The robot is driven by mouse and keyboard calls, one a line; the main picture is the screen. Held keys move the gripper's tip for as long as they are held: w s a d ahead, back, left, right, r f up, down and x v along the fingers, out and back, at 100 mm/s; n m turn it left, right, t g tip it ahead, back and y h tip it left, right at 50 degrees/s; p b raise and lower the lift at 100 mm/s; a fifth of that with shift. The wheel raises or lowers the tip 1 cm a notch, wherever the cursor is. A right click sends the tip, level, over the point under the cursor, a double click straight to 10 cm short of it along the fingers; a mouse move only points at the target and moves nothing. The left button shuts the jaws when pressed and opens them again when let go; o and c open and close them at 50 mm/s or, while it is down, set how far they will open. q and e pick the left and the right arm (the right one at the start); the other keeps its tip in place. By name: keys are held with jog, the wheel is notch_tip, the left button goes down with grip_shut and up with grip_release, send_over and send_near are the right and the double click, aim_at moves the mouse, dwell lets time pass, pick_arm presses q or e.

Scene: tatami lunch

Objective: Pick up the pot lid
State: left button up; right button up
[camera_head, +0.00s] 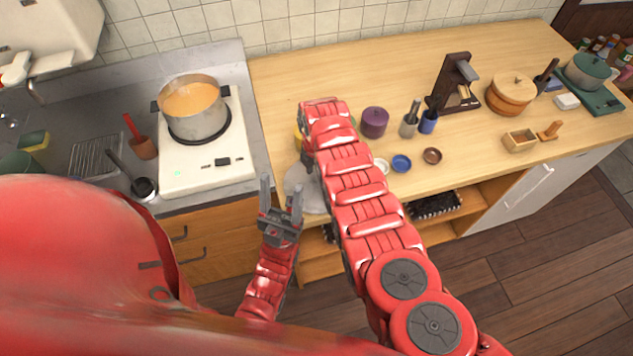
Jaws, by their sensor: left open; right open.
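The steel pot (193,110) stands on the white stove at the left, with no lid on it and orange liquid inside. A pale, greyish, rounded thing (299,186) lies at the counter's front edge, partly hidden by my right arm; I cannot tell whether it is the pot lid. My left gripper (281,187) is open and empty, its fingers pointing up, just in front of this pale thing in the picture. My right arm reaches across the counter, and its gripper is hidden behind the arm's far end.
Right of my arm stand a purple lidded pot (374,122), small bowls (401,163) and utensil holders (409,125). The back middle counter is clear.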

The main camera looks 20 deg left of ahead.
grip_shut()
dwell(0.4)
dwell(0.4)
